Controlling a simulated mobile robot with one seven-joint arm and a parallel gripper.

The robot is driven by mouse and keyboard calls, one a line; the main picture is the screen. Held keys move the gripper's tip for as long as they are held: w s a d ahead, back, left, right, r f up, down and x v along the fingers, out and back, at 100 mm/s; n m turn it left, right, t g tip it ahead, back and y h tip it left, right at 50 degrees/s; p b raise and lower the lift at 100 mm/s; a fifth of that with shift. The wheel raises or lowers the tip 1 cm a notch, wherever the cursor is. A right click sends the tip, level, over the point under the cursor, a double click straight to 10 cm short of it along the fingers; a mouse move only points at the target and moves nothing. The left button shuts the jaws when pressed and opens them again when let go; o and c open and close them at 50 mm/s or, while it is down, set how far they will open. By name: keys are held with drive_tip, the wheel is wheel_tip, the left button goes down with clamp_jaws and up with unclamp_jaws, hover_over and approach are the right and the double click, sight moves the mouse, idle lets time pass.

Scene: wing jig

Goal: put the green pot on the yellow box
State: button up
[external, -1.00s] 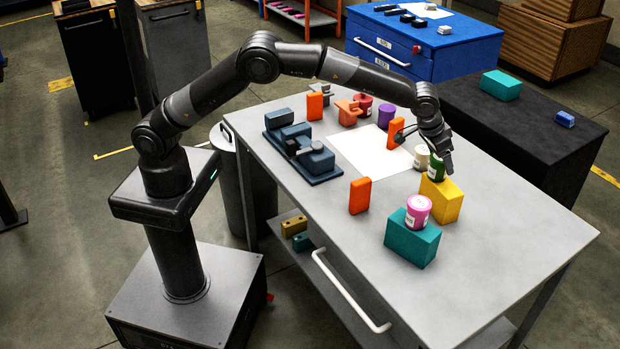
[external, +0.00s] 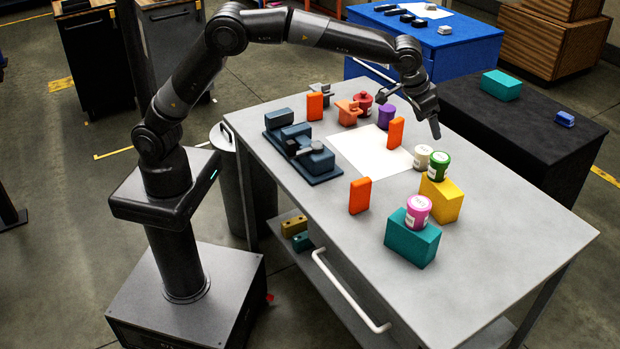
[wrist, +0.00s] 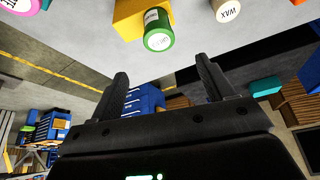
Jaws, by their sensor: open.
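The green pot (external: 439,165) stands upright on top of the yellow box (external: 446,203), towards its back edge. In the wrist view the green pot (wrist: 158,30) and the yellow box (wrist: 126,20) show at the top. My gripper (external: 412,110) is above the table, behind and to the left of the pot, and apart from it. In the wrist view the two fingers (wrist: 165,85) are spread wide with nothing between them.
A cream pot (external: 424,156) stands close to the left of the yellow box. A teal box (external: 412,243) with a pink pot (external: 418,209) on it is in front. Orange blocks (external: 360,195) and a dark blue fixture (external: 300,150) are further left. The table's right front is clear.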

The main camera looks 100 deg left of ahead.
drive_tip(key=s+d+r+m+h, duration=0.15)
drive_tip(key=s+r, duration=0.35)
drive_tip(key=s, duration=0.8)
drive_tip(key=s+d+r+m, duration=0.1)
drive_tip(key=s+d+r, duration=0.3)
drive_tip(key=s, duration=0.8)
drive_tip(key=s+d+f+m, duration=0.1)
drive_tip(key=s+d+f, duration=0.1)
drive_tip(key=s, duration=1)
drive_tip(key=s+d+f+m+t, duration=0.1)
drive_tip(key=s+f, duration=0.3)
drive_tip(key=s, duration=0.8)
drive_tip(key=shift+s+d+f+m+h, duration=0.15)
drive_tip(key=shift+s+d+m+h, duration=0.2)
drive_tip(key=shift+m, duration=0.3)
